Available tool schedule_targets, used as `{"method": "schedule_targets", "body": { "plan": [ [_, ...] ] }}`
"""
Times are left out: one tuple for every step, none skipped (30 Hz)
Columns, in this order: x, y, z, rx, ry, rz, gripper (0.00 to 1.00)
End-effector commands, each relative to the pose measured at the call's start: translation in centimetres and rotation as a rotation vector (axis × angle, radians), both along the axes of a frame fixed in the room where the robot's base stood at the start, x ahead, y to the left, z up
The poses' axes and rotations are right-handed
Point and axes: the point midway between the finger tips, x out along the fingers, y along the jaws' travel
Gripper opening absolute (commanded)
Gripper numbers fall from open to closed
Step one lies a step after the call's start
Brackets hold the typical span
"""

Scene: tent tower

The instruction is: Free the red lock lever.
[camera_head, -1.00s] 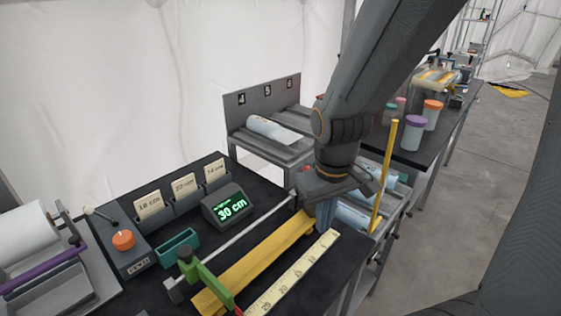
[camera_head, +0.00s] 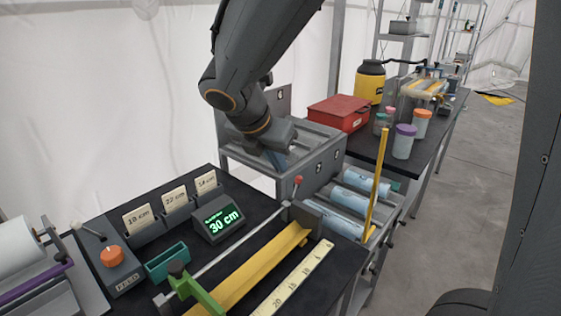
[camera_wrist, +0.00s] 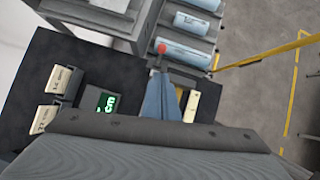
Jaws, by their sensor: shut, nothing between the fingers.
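The red lock lever shows as a red ball (camera_head: 298,181) on a short stem at the far end of the yellow trough (camera_head: 262,268). In the wrist view the red ball (camera_wrist: 161,48) lies just beyond my fingertips. My gripper (camera_head: 279,167) is shut and empty, pointing down, a little left of and behind the red ball in the head view. Its blue-grey fingers (camera_wrist: 160,90) look close together in the wrist view. I cannot tell whether they touch the lever. The lever's base is partly hidden by my fingers in the wrist view.
A yellow upright post (camera_head: 376,185) stands right of the lever, beside rollers with pale blue rolls (camera_head: 345,197). A display (camera_head: 219,218) reads 30 cm. A green clamp (camera_head: 197,292) crosses the trough's near end. A red box (camera_head: 339,113) stands behind.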

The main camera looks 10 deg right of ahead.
Motion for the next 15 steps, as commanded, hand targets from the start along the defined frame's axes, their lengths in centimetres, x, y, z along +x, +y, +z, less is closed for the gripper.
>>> {"method": "schedule_targets", "body": {
  "plan": [
    [0.3, -0.5, -1.0, -0.002, 0.005, -0.003, 0.0],
    [0.6, -0.7, -1.5, -0.003, 0.005, -0.002, 0.0],
    [0.8, -1.1, -2.2, -0.001, 0.007, -0.005, 0.0],
    [1.1, -1.3, -2.7, -0.001, 0.005, -0.004, 0.0],
    [1.3, -1.5, -3.2, -0.002, 0.006, -0.005, 0.0],
    [1.6, -1.8, -3.9, -0.001, 0.005, -0.004, 0.0],
    [1.8, -2.1, -4.4, -0.001, 0.007, -0.005, 0.0],
    [2.1, -2.3, -4.9, -0.001, 0.005, -0.004, 0.0],
    [2.4, -2.5, -5.5, 0.0, 0.006, -0.005, 0.0],
    [2.6, -2.7, -6.0, -0.001, 0.005, -0.004, 0.0],
    [2.8, -2.9, -6.4, 0.001, 0.005, -0.005, 0.0],
    [3.3, -3.4, -6.5, 0.001, 0.003, -0.007, 0.0],
    [3.6, -3.7, -6.6, 0.0, 0.003, -0.006, 0.0],
    [3.8, -3.9, -6.8, 0.002, 0.003, -0.006, 0.0],
    [4.1, -4.2, -7.1, 0.002, 0.004, -0.006, 0.0]
  ]
}}
